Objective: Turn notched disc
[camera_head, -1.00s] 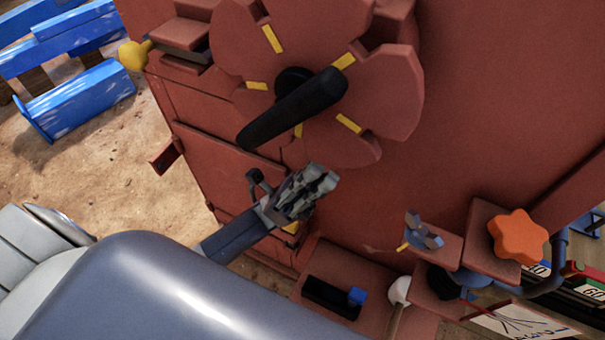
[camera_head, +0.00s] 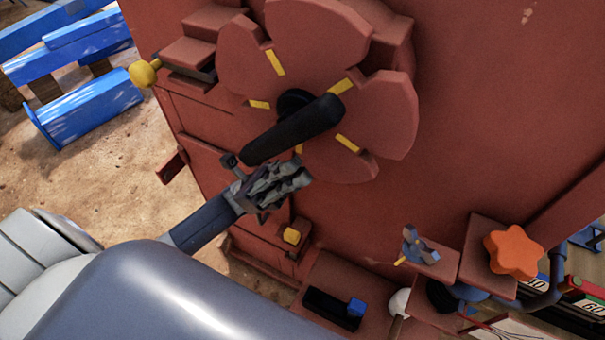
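The notched disc (camera_head: 385,115) is red-brown with notches in its rim and several yellow marks. It sits on the front of the red-brown machine. A black handle (camera_head: 292,130) runs from its hub down to the left. My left gripper (camera_head: 297,178) is just below the handle's lower part, in front of the disc's lower left edge. Its grey fingers seem close together, but whether they are open or shut is unclear. I cannot tell whether it touches the handle or disc. My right gripper is not in view.
A yellow knob (camera_head: 144,74) sticks out at upper left. Below are a black slot with a blue slider (camera_head: 356,307), a white ball knob (camera_head: 399,302), a blue-grey wing knob (camera_head: 417,246) and an orange star knob (camera_head: 514,252). Blue benches (camera_head: 90,108) stand on sandy ground at left.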

